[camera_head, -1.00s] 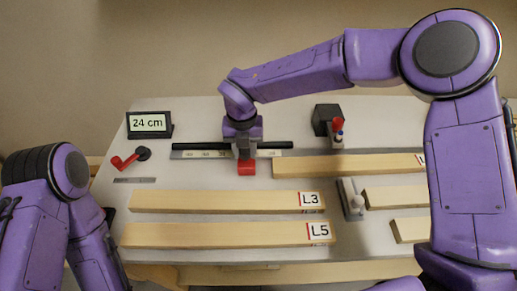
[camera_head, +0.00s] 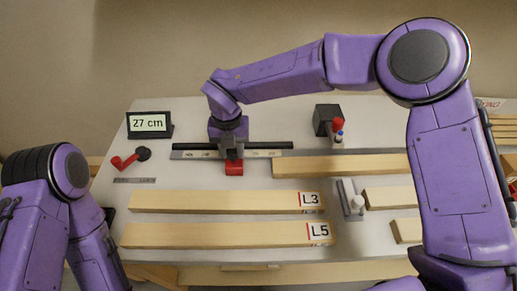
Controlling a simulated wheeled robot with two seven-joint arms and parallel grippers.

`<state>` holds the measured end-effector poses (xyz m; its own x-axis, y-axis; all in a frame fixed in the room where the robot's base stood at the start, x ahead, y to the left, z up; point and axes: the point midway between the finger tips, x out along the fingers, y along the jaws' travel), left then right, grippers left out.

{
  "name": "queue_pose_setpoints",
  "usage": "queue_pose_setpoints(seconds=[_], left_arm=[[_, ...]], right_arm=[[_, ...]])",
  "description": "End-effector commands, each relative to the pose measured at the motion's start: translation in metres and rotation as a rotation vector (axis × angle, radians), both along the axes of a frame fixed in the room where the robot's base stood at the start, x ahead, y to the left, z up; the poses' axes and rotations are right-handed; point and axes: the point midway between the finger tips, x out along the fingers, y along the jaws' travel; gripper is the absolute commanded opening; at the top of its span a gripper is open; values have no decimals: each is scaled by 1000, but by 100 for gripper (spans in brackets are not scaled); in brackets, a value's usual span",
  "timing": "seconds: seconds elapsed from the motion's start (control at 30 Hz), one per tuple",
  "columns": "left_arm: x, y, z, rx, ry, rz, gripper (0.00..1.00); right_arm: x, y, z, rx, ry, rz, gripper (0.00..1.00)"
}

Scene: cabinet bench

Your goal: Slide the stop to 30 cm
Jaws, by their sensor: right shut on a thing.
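The red stop (camera_head: 234,168) sits on the dark rail (camera_head: 272,146) with its pale scale strip (camera_head: 262,154) at the back of the bench. My right gripper (camera_head: 231,155) reaches down from above and is shut on the stop; its fingers hide part of the stop and rail. The display (camera_head: 148,122) at the back left reads 27 cm. My left arm is at the left edge, folded low; its gripper does not show.
A red lever (camera_head: 125,162) lies left of the rail. A wooden board (camera_head: 340,166) lies right of the stop; boards L3 (camera_head: 220,201) and L5 (camera_head: 215,235) lie in front.

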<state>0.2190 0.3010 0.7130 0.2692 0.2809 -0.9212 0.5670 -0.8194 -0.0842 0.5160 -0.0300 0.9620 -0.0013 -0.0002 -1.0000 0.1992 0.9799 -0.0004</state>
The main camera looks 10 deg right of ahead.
Motion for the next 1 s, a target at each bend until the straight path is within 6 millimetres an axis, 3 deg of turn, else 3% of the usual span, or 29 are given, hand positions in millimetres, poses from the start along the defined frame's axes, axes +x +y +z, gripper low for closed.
queue_pose_setpoints(seconds=[0.4,0.67,0.7,0.77,1.0], left_arm=[[0,0,1,0,0,0,60],[0,0,1,0,0,0,60],[0,0,1,0,0,0,60],[0,0,1,0,0,0,60],[0,0,1,0,0,0,60]], right_arm=[[5,25,1,1,0,1,19],[5,27,1,2,0,0,19],[5,27,1,2,0,0,49],[5,26,1,2,0,0,64],[5,26,0,1,0,0,64]])
